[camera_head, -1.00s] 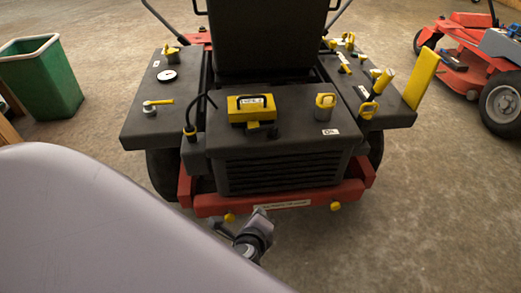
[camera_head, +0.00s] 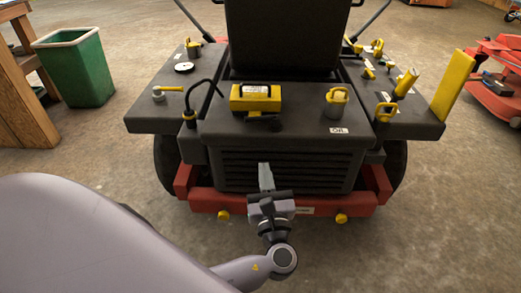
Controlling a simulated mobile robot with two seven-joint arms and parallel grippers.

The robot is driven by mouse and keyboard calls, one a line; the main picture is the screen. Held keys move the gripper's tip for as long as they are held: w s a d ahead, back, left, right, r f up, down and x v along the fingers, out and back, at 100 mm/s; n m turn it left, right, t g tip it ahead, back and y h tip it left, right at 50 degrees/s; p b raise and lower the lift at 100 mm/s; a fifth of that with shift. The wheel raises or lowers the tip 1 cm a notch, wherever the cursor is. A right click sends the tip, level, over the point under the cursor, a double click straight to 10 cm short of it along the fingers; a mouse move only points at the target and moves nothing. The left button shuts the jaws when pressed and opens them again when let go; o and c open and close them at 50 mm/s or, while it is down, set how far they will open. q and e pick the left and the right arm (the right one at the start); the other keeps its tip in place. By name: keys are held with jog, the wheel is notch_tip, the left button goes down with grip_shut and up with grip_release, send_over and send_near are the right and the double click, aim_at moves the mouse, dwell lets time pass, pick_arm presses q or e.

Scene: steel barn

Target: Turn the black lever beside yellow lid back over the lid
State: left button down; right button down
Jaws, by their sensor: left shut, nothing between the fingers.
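The yellow lid (camera_head: 255,98) is a boxy block with a white label on top of the black rear housing of the mower. Black parts show at its front, and I cannot tell their exact shape. A thin curved black lever (camera_head: 207,84) with a yellow base rises to the left of the lid, apart from it. My left gripper (camera_head: 265,172) is shut and empty, pointing up in front of the housing's grille, below the lid and clear of it. My right gripper is not in view.
A yellow cap (camera_head: 337,97) stands right of the lid, and several yellow fittings sit on the right side deck. A red rear bumper (camera_head: 330,203) lies below the grille. A green bin (camera_head: 75,66) and wooden table (camera_head: 30,115) stand at left.

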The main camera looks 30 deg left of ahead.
aim_at(256, 121)
pick_arm(q)
jog(key=b+x, duration=0.1)
jog(key=x, duration=1.1)
jog(key=shift+a, duration=0.15)
jog(key=shift+w+a+r, duration=0.2)
jog(key=shift+w+a, duration=0.25)
jog(key=shift+w, duration=0.1)
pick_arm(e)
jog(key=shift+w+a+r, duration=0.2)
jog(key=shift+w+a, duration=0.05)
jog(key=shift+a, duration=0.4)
